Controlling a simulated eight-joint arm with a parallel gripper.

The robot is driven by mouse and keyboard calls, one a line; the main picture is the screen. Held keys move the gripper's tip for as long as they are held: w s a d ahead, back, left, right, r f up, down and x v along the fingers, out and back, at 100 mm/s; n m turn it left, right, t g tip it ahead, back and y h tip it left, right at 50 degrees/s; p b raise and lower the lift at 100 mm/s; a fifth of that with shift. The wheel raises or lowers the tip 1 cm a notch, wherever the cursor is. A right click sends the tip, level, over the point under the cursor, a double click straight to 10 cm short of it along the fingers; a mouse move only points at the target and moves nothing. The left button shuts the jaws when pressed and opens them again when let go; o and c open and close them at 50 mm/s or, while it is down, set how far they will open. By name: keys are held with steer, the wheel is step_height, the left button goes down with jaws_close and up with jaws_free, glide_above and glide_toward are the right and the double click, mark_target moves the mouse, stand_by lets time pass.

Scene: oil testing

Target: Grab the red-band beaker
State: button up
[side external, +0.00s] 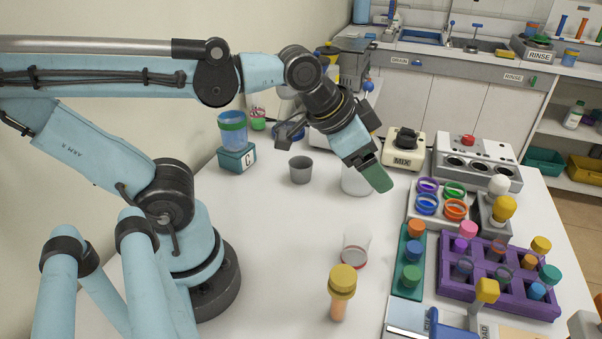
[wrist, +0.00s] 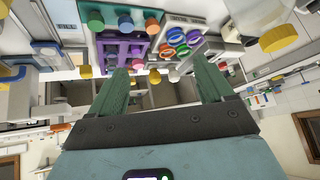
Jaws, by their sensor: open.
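The red-band beaker (side external: 356,246) is a small clear beaker with a red band near its base. It stands upright on the white table in the side external view, just behind a yellow-capped tube. My gripper (side external: 376,180) is above and behind it in that picture, tilted down to the right and clear of it. In the wrist view my gripper (wrist: 162,84) shows two green fingers spread wide, with nothing held between them. I cannot make out the red-band beaker in the wrist view.
The yellow-capped tube (side external: 342,290) stands close in front of the beaker. A green rack (side external: 400,279) and a purple rack (side external: 450,288) with capped tubes are to the right. A white container (side external: 355,183) is behind the gripper, a grey cup (side external: 300,169) further left. Table left of the beaker is clear.

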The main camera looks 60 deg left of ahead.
steer(key=d+m, duration=0.1)
steer(key=d, duration=0.1)
steer(key=n+g+y, duration=0.1)
steer(key=n+g, duration=0.3)
steer(key=g, duration=0.3)
glide_toward(358, 247)
steer(key=w+a, duration=0.2)
steer(key=shift+f, duration=6.5)
steer(key=shift+c, duration=0.4)
steer(key=c, duration=1)
